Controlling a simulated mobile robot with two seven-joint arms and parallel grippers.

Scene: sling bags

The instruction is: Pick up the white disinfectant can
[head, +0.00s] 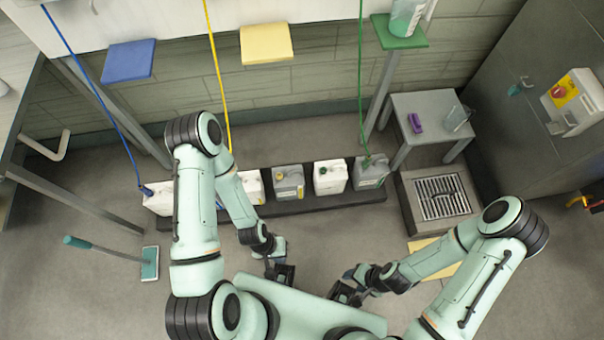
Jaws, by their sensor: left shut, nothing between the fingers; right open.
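Several cans stand in a row on a low dark plinth (315,203) against the wall. A white can (330,178) with a dark cap stands right of the middle. Another white can (158,199) at the far left has a blue hose at its top. A third white can (254,188), with some yellow on it, is partly hidden by my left arm. I cannot read which one is disinfectant. My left gripper (282,273) is shut and empty, in front of the row and apart from it. My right gripper (345,293) is open and empty, further from the row.
A grey can (287,183) and another grey can (372,173), with a green hose, flank the middle white can closely. A floor drain (441,197) and small grey table (432,110) stand to the right. A squeegee (149,263) is at left.

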